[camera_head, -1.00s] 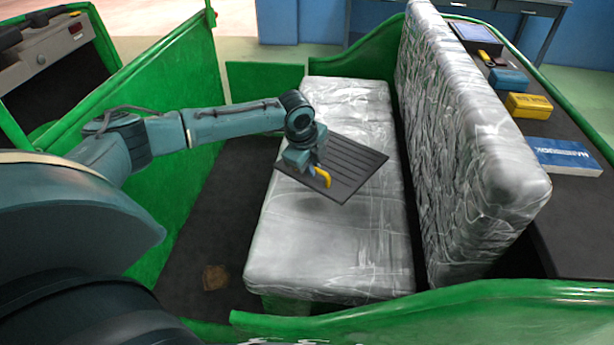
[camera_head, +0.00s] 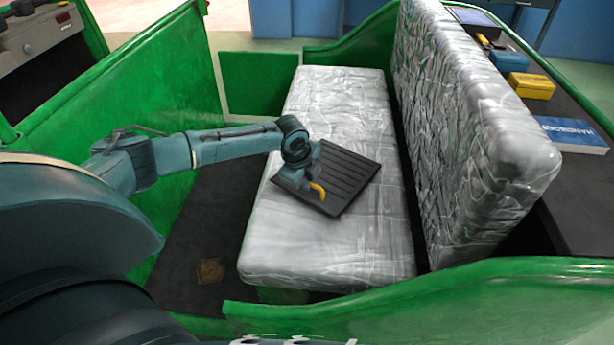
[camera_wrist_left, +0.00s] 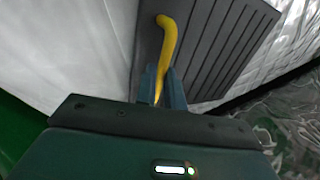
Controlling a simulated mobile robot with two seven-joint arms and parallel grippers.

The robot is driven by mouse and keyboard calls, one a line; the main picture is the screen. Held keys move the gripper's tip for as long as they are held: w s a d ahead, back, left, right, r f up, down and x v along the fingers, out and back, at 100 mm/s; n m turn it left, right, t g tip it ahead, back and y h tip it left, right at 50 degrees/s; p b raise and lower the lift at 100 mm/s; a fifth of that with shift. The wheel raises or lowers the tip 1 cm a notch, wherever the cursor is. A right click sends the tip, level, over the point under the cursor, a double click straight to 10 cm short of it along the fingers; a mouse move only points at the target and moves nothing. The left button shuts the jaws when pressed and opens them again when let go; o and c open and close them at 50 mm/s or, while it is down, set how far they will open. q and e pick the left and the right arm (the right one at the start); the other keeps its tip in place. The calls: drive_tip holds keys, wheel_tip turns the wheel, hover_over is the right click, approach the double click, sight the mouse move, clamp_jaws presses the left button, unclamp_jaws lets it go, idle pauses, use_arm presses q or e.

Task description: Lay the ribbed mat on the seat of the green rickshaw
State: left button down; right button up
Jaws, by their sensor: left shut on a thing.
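The dark ribbed mat (camera_head: 348,174) is over the middle of the rickshaw's seat (camera_head: 325,243), which has a crinkled clear wrap. The mat lies nearly flat and slightly turned; I cannot tell whether its whole underside touches the seat. A yellow curved handle (camera_head: 318,190) stands at its near left part. My left gripper (camera_head: 309,184) is shut on this handle. In the left wrist view the fingers (camera_wrist_left: 163,86) close around the yellow handle (camera_wrist_left: 167,40), with the ribbed mat (camera_wrist_left: 225,45) beyond. My right gripper is not in view.
The wrapped backrest (camera_head: 455,130) rises right of the seat. Green body panels (camera_head: 140,120) stand at left, and a green side (camera_head: 450,300) runs along the front. A shelf behind the backrest holds a yellow box (camera_head: 531,86) and a blue book (camera_head: 570,134). The seat's near end is bare.

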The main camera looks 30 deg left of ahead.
use_arm(q)
drive_tip(key=shift+f, duration=0.1)
drive_tip(key=c, duration=1.5)
unclamp_jaws()
drive_tip(key=o, duration=1.5)
drive_tip(key=shift+s+r+p, duration=0.15)
drive_tip(key=shift+r+p, duration=0.25)
drive_tip(key=shift+p, duration=0.2)
drive_tip(key=shift+r+p, duration=0.25)
drive_tip(key=shift+p, duration=0.1)
drive_tip(key=shift+s+r, duration=0.1)
drive_tip(key=shift+r, duration=0.05)
